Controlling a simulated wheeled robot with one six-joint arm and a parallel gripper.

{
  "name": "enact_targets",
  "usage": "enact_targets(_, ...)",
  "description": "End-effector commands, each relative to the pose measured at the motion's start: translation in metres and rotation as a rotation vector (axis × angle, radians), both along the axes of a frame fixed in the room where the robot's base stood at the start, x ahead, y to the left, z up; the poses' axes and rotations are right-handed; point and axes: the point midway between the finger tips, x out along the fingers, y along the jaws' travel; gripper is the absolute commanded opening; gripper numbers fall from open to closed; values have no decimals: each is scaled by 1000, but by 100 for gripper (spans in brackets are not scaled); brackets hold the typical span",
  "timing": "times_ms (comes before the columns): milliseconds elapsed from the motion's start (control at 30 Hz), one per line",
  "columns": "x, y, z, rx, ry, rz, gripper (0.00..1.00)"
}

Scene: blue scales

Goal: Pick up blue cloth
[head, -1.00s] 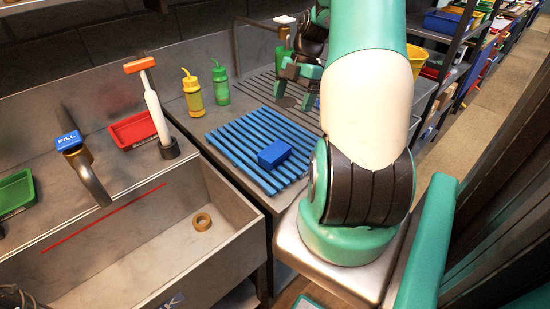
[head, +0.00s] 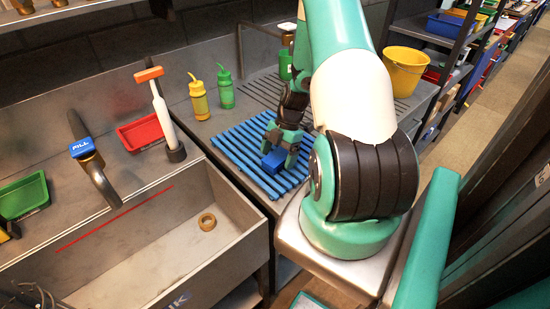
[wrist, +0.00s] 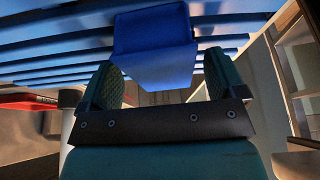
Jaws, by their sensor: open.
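The blue cloth (head: 273,162) is a small folded block lying on the blue slatted rack (head: 236,150). It also shows in the wrist view (wrist: 155,50), ahead of my gripper and partly between the line of its fingers. My gripper (head: 282,158) is over the rack with its fingers at the cloth, partly covering it in the head view. In the wrist view the two fingers (wrist: 160,90) are apart, one on each side of the cloth's near end. I cannot tell whether they touch it.
Yellow (head: 198,98) and green (head: 225,90) bottles stand behind the rack. The sink basin (head: 140,250) with a tan ring (head: 207,221) lies to the left, beside a faucet (head: 92,165), a red tray (head: 142,132) and a green tray (head: 24,195). A yellow bucket (head: 404,72) stands behind my arm.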

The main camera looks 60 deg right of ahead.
Motion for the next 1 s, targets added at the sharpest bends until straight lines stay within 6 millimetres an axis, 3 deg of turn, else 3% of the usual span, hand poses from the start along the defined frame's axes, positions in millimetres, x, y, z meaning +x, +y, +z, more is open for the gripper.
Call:
enact_targets(567, 0, 3, -9, -1, -1, 0, 89)
enact_targets(667, 0, 3, -8, -1, -1, 0, 71)
enact_targets(800, 1, 3, -8, -1, -1, 0, 39)
enact_targets(1000, 1, 3, -8, -1, -1, 1, 36)
